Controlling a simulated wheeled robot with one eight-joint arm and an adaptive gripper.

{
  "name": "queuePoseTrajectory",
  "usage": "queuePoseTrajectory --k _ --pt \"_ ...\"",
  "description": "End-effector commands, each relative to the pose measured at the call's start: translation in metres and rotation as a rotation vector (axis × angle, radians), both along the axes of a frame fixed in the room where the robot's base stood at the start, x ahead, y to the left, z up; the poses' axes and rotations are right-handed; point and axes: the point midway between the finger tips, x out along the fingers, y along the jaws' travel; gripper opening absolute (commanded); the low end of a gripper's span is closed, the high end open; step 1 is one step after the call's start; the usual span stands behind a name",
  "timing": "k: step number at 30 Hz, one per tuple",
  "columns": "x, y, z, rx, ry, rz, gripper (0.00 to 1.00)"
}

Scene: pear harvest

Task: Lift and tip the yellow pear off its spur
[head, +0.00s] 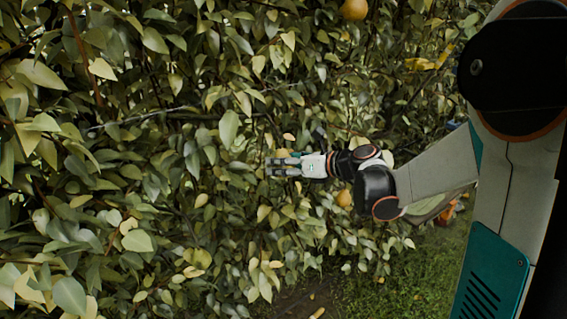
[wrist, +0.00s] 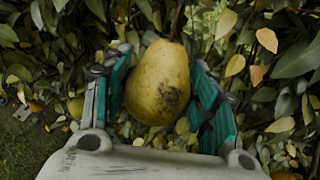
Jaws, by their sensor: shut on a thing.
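In the wrist view a yellow pear (wrist: 158,82) with a dark blemish on its right side sits between the two teal-padded fingers of my gripper (wrist: 160,95). The fingers are shut on it from left and right. Its dark stem runs up from its top toward the leaves, and the pear hangs nearly upright. In the head view my gripper (head: 280,166) reaches left into the foliage; the held pear cannot be made out there.
Dense leaves and thin branches surround my gripper. Another pear (head: 354,9) hangs at the top of the head view, and one (head: 344,198) shows just below my wrist. Grass (head: 420,275) lies open at the lower right.

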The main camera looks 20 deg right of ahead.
Motion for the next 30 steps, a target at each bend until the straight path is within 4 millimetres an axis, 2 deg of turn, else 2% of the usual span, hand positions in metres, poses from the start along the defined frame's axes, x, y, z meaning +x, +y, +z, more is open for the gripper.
queuePoseTrajectory --k 16,30 --pt "-0.0077 0.0000 0.0061 0.000 0.130 0.000 0.25" --pt "-0.0097 0.0002 0.0074 0.001 0.162 0.001 0.25"
